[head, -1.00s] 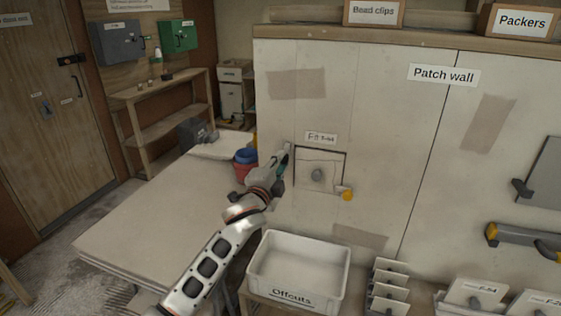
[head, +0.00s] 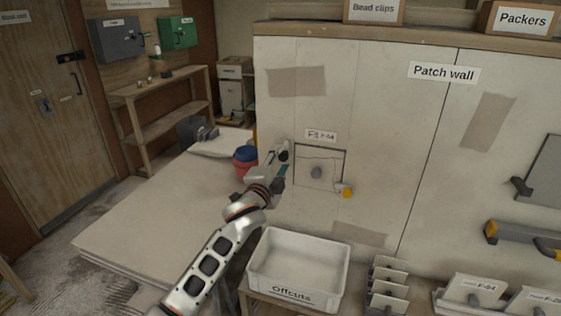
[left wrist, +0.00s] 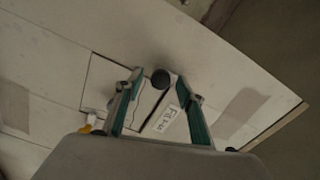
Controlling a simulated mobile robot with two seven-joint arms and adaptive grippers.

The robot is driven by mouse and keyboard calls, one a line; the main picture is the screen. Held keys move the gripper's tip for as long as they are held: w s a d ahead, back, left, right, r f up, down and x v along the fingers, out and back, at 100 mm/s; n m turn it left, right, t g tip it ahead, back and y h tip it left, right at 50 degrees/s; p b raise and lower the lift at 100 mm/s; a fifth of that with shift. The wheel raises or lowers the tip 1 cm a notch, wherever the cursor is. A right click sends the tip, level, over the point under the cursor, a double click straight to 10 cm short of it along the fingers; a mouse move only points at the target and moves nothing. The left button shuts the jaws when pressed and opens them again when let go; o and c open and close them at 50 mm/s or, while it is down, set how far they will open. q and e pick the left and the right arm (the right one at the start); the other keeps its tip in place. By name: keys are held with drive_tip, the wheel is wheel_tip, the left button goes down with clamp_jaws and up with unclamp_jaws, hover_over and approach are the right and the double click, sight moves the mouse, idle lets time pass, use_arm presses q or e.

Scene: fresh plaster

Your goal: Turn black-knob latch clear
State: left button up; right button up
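The square patch panel (head: 329,180) is set in the patch wall, with a grey knob (head: 316,172) in its middle. The black-knob latch (left wrist: 160,79) is by the panel's upper left corner; in the head view its dark knob (head: 284,152) shows just past my gripper. My left gripper (head: 283,163) is close to the wall there. In the left wrist view its teal fingers (left wrist: 159,77) are open, with the black knob between their tips; contact cannot be told. A yellow-knob latch (head: 347,191) is at the panel's lower right corner. My right gripper is not in view.
A white Offcuts bin (head: 298,270) stands below the panel. A red and blue bucket (head: 245,161) is on the worktable (head: 150,218), left of my arm. Grey-and-yellow tools (head: 520,236) hang on the wall at right.

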use_arm(q)
drive_tip(key=v, duration=1.2)
idle(0.3)
